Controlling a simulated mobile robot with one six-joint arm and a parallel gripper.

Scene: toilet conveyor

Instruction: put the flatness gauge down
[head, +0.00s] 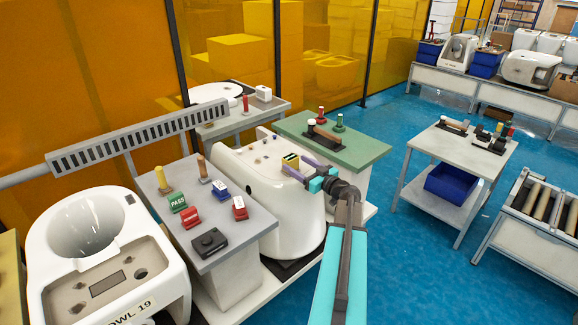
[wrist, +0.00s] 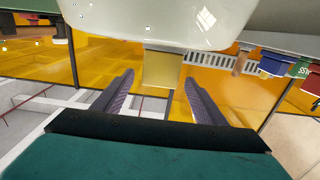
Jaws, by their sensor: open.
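The flatness gauge appears to be the small yellow block with dark marks (head: 290,160), on the top of a white toilet (head: 278,207) beside the green table. My gripper (head: 298,170) is at the block, with its purple fingers open. In the wrist view the picture is upside down, with the white toilet (wrist: 150,20) at the top. There the yellow block (wrist: 163,70) meets the toilet's edge and shows between the spread fingertips (wrist: 158,78), with a gap on each side. Whether it rests fully on the toilet is hard to tell.
A grey table (head: 215,226) at left holds stamps and a black pad. The green table (head: 350,150) behind my gripper holds a dark tool with a wooden handle (head: 322,132) and stamps. Another toilet (head: 105,260) stands front left.

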